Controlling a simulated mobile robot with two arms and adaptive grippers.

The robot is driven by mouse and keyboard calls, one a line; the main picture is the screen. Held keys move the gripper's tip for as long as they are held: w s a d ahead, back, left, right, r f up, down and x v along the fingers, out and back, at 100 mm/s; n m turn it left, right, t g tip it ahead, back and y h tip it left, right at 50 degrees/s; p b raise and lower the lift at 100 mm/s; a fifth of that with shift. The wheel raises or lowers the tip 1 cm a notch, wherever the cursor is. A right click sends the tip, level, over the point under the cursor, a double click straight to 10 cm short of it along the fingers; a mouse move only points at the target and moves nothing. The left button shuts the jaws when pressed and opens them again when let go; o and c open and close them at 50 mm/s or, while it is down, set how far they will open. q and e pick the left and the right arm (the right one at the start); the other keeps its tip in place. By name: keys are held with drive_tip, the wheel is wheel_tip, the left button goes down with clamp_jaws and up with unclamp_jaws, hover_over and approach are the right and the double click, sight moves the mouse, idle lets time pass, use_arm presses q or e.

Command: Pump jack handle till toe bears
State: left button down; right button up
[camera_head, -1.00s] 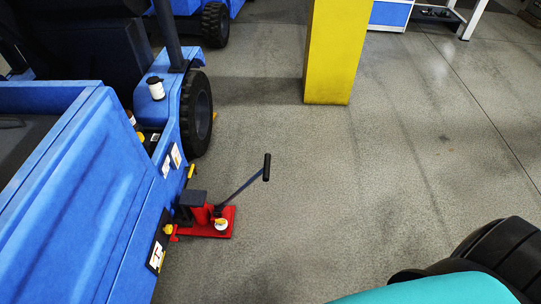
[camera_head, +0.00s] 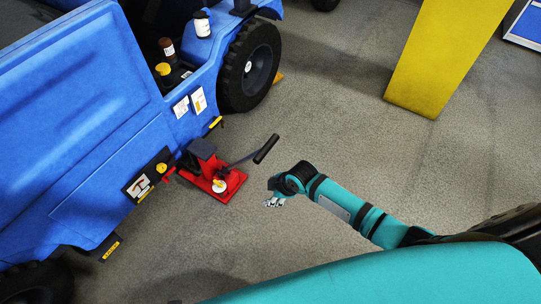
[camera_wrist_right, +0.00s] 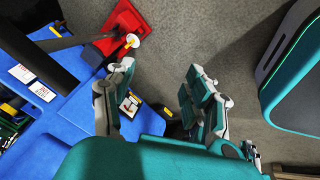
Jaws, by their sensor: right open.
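The red jack (camera_head: 220,187) stands on the floor against the side of the blue vehicle (camera_head: 120,160). A red toe-like part on its left meets the vehicle's lower side; I cannot tell whether it bears. The jack handle (camera_head: 267,149) slopes up to the right and ends in a black grip. In the right wrist view the jack (camera_wrist_right: 122,20) is at the top and the dark handle (camera_wrist_right: 42,62) at the left. My right gripper (camera_head: 275,196) is open and empty, right of the jack and below the handle grip; its spread fingers (camera_wrist_right: 160,88) show in the wrist view. My left gripper is not seen.
A yellow pillar (camera_head: 435,60) stands at the upper right. The vehicle's black wheel (camera_head: 250,65) is behind the jack. Bottles (camera_head: 202,24) stand on the vehicle's ledge.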

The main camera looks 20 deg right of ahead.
sight(262, 155)
drive_tip(key=w+r+n+b, duration=0.2)
drive_tip(key=w+n, duration=0.1)
drive_tip(key=w+d+r+n+b, duration=0.1)
drive_tip(key=w+r+n+b, duration=0.1)
drive_tip(key=w+r+n, duration=0.1)
drive_tip(key=w+d+r+n+b, duration=0.1)
drive_tip(key=w+r+n+b, duration=0.1)
drive_tip(key=w+n, duration=0.3)
drive_tip(key=shift+r, duration=0.4)
drive_tip(key=b+x, duration=0.2)
drive_tip(key=shift+b, duration=0.4)
drive_tip(key=shift+b+x, duration=0.7)
drive_tip(key=shift+x, duration=0.4)
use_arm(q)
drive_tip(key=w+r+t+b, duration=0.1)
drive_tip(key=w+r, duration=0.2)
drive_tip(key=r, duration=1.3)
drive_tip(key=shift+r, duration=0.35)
use_arm(e)
drive_tip(key=shift+x, duration=0.95)
drive_tip(key=shift+s, duration=0.15)
drive_tip(key=shift+c, duration=0.4)
clamp_jaws()
